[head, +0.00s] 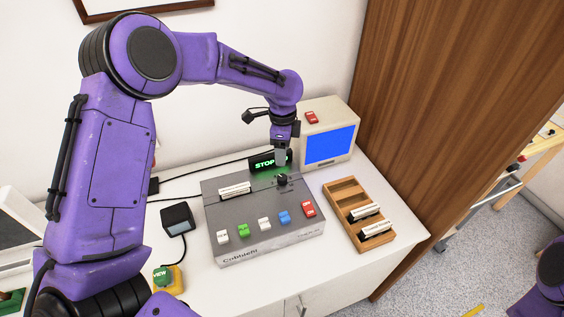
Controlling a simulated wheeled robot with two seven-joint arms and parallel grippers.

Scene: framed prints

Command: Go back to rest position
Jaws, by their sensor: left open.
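My left arm comes in from the left and arches over a grey console (262,238) on the white table. My left gripper (281,160) is at the far side of the console, pointing down, just above or at a small black knob (282,180). It is open, though its fingers are small here and I cannot tell whether they touch the knob. A purple part of my right arm shows at the lower right edge. My right gripper is out of view.
A small display (264,162) reading STOP and a beige monitor (329,145) with a blue screen stand behind. A wooden tray (345,191) holding white-and-black pieces lies right of the console. A black box (177,218) and a green button (163,276) are left. A wooden panel (440,120) rises at right.

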